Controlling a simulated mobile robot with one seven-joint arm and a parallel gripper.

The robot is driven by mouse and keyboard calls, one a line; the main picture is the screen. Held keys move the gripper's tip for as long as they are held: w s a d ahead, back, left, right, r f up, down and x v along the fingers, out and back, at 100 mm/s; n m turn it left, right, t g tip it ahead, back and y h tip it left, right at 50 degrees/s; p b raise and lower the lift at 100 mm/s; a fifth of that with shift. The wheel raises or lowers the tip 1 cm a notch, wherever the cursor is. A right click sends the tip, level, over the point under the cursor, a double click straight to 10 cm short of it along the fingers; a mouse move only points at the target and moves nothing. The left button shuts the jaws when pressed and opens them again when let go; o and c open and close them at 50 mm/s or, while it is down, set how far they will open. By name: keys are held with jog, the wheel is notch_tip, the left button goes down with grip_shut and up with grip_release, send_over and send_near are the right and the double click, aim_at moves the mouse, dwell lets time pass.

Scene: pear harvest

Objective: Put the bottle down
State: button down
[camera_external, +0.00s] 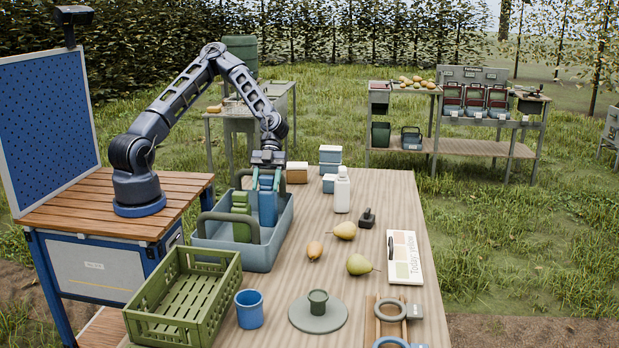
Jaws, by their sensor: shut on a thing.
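My gripper (266,180) points straight down over the right part of a blue-grey tote (268,256) with dark handles. It is shut on a blue bottle (267,208), which is upright. The bottle's lower end is inside the tote or just above its floor; I cannot tell whether it touches. A green object (241,212), perhaps another bottle, stands to its left in the tote, partly behind the near handle. A white bottle (342,191) stands upright on the wooden table (385,200), right of the tote.
A green slatted crate (190,300) and a blue cup (249,309) are in front of the tote. Pears (359,265), a dark stamp-like object (367,218) and a sign (404,257) lie to the right. Small boxes (330,158) stand behind. The table's right back part is clear.

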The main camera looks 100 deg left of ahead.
aim_at(266, 194)
jog(key=shift+f, duration=2.15)
jog(key=c, duration=0.6)
grip_release()
jog(key=v, duration=1.2)
